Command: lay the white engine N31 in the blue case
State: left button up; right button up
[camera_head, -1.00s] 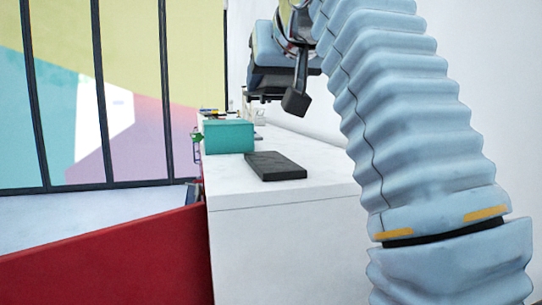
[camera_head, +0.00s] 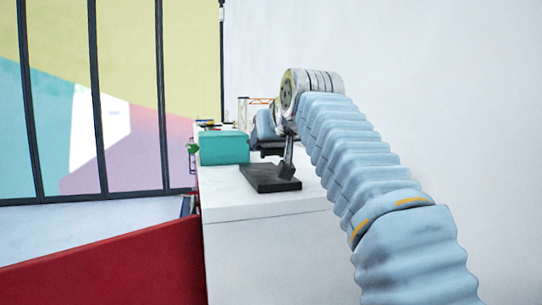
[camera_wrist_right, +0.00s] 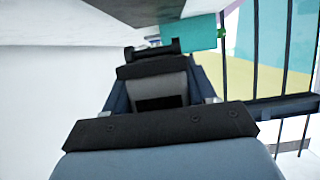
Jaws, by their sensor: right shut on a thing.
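A teal box (camera_head: 224,147), the only bluish case I see, stands on the white table; its inside is hidden. It also shows in the wrist view (camera_wrist_right: 190,32). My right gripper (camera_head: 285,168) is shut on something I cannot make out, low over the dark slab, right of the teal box. The wrist view shows its dark jaw end (camera_wrist_right: 152,48) in front of the teal box. I cannot tell whether the held thing is white engine N31; no white engine is clear elsewhere. My left gripper is not in view.
A flat dark slab (camera_head: 262,180) lies on the white table (camera_head: 245,208), in front of the teal box. Small items (camera_head: 207,124) stand behind the box, with a green thing (camera_head: 192,150) at its left. A red panel (camera_head: 110,265) borders the table's left side.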

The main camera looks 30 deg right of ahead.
aim_at(271, 157)
jog(key=f, duration=0.1)
jog(key=w+f, duration=0.1)
jog(key=shift+d+f, duration=0.15)
jog(key=shift+f, duration=0.15)
jog(key=shift+s+f, duration=0.15)
jog(key=shift+f, duration=0.3)
jog(key=shift+f, duration=0.15)
jog(key=o, duration=1.4)
jog(key=shift+c, duration=0.2)
jog(key=shift+s, duration=0.1)
